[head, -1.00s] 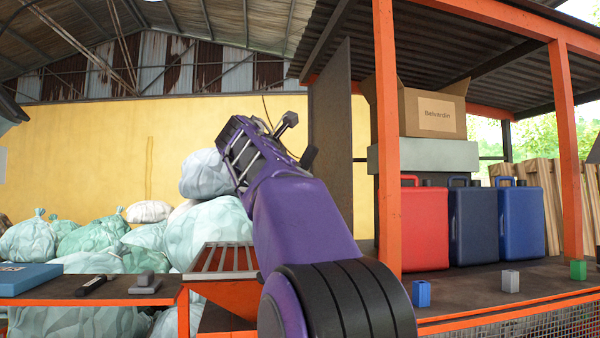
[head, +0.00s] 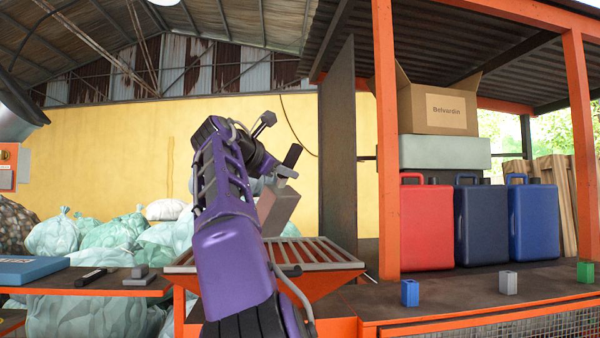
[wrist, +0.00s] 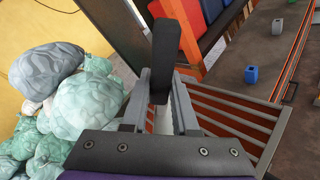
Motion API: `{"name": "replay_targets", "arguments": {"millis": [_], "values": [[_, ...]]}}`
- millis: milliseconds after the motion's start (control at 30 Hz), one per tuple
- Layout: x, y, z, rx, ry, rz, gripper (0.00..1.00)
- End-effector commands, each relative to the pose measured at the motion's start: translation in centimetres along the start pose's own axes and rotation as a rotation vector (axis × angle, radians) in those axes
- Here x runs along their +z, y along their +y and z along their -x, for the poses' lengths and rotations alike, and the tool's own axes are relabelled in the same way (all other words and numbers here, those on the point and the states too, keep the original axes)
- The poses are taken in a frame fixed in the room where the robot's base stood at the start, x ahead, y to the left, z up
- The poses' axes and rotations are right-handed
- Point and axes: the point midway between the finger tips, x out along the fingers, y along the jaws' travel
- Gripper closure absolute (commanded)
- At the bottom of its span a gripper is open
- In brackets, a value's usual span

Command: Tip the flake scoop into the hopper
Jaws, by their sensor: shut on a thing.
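My gripper (head: 284,172) is shut on the black handle of the flake scoop (head: 292,156). The handle stands up between the two fingers in the wrist view (wrist: 166,60). What looks like the scoop's grey body hangs below the gripper, tilted, above the hopper (head: 320,286). The hopper is orange with a slatted grate on top; the grate also shows in the wrist view (wrist: 237,122), below and right of my fingers. The scoop's mouth and any flakes in it are hidden.
Filled bags (head: 100,235) are heaped behind at left. A dark shelf (head: 60,287) at left holds a blue case and small items. Right of the hopper, an orange post (head: 388,150) and a dark panel (head: 338,150) stand close. Red and blue canisters (head: 427,225) line the bench.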

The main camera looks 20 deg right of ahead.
Motion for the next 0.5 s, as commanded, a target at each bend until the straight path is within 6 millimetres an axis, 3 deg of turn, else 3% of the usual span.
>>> {"name": "replay_targets", "arguments": {"millis": [500], "values": [[0.07, 0.08, 0.87, 0.015, -0.004, -0.051, 1.00]]}}
